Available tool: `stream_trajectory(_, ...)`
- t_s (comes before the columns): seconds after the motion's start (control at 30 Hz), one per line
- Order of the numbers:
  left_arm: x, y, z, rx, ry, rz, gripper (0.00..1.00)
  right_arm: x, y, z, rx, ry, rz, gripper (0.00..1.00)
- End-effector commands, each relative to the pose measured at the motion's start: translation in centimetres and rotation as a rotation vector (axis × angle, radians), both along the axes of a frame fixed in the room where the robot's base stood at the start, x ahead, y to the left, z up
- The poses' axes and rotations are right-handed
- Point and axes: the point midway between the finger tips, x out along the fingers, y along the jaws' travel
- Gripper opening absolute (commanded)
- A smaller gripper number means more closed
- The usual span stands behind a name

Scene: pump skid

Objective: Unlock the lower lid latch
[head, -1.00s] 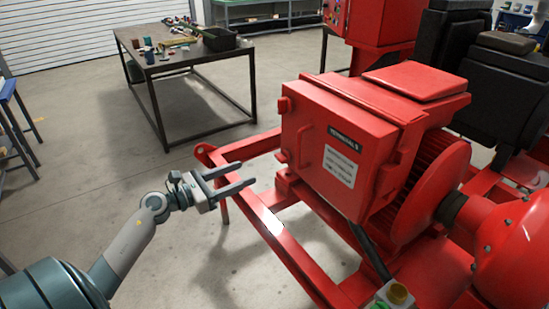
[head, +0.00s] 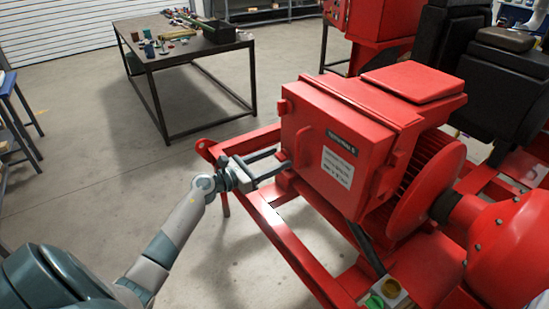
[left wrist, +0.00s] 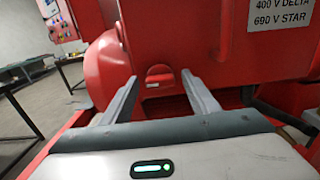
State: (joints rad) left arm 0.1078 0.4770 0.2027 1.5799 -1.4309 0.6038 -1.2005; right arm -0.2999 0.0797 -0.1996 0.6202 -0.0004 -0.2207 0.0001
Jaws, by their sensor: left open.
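The red terminal box (head: 305,150) has a closed front lid with a dark label strip and a white sign. A small red latch (left wrist: 159,77) sits low on the box in the left wrist view, framed between my fingers. My left gripper (head: 281,160) is open at the lower left corner of the lid; in the left wrist view its two fingers (left wrist: 163,88) reach toward the latch, one on each side. I cannot tell whether they touch it. In the head view the fingers largely hide the lower latch. My right gripper is not in view.
A red skid frame (head: 275,227) runs below and in front of the box. The motor's round red flange (head: 432,195) and coupling lie to the right. A dark table (head: 180,50) with small items stands at the back left. Floor left of the skid is clear.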

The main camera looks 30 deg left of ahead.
Motion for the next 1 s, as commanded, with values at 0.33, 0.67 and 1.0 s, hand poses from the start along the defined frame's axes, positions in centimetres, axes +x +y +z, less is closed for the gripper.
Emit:
stream_trajectory(0.33, 0.09, -0.05, -0.04, 0.000, 0.000, 0.000, 0.45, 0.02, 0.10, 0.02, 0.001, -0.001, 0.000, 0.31)
stream_trajectory(0.67, 0.07, -0.04, -0.01, -0.003, 0.001, 0.000, 0.13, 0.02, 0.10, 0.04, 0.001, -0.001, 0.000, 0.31)
stream_trajectory(1.0, 0.08, -0.02, 0.10, -0.080, 0.033, 0.000, 0.14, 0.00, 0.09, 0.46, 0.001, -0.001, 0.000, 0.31)
